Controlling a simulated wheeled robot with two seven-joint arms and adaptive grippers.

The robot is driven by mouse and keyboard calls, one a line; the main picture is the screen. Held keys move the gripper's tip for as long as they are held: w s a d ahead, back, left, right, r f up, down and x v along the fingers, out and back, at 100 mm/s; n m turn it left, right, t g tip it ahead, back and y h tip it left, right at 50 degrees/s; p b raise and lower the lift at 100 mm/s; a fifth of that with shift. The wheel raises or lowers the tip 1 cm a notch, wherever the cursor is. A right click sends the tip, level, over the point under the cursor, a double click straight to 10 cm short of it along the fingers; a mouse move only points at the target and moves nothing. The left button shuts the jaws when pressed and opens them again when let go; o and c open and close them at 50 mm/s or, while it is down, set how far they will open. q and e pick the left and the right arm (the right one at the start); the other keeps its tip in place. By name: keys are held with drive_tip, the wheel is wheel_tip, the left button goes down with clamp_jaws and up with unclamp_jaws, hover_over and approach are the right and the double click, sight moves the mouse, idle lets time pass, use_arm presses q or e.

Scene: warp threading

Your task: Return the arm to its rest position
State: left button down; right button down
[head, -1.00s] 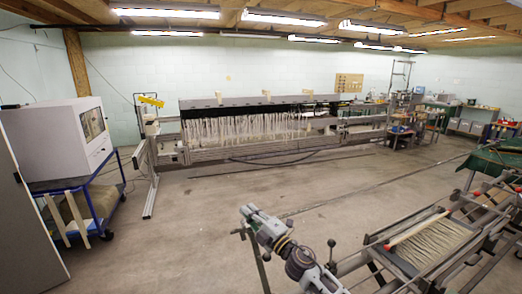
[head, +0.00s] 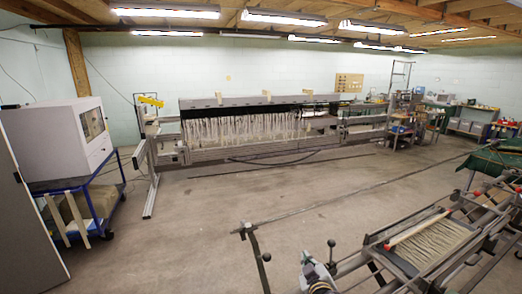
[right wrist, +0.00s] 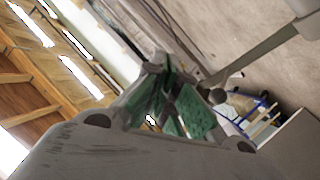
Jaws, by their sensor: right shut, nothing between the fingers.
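My right arm (head: 318,275) shows only as a small grey piece at the bottom edge of the head view, right of centre. In the right wrist view my right gripper (right wrist: 170,105) fills the middle, with green finger pads close together. It is shut and holds nothing. My left gripper is in neither view.
A low metal frame with pale warp threads (head: 438,243) stands at the lower right, close to my right arm. A long loom (head: 250,102) stands along the back wall. A white cabinet on a blue cart (head: 97,200) stands at left. The middle floor (head: 230,200) is clear.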

drive_tip(key=s+d+f+m+g, duration=0.2)
drive_tip(key=s+f+g, duration=0.2)
drive_tip(key=s, duration=0.5)
drive_tip(key=s+d+f+m+g, duration=0.1)
drive_tip(key=s+d+f+g, duration=0.25)
drive_tip(key=s, duration=0.55)
drive_tip(key=s+d+f+m+g, duration=0.2)
drive_tip(key=s+f+g, duration=0.2)
drive_tip(key=s, duration=0.5)
wheel_tip(320, 180, down, 34)
drive_tip(key=s, duration=0.3)
drive_tip(key=s+d+f+g, duration=0.1)
drive_tip(key=s+f, duration=0.9)
drive_tip(key=s, duration=0.1)
drive_tip(key=s+d+f+g+b, duration=0.1)
drive_tip(key=s+d+f, duration=0.1)
drive_tip(key=s+f, duration=0.7)
drive_tip(key=shift+s+d+f+n, duration=0.3)
drive_tip(key=shift+s+f, duration=0.05)
drive_tip(key=shift+s, duration=0.65)
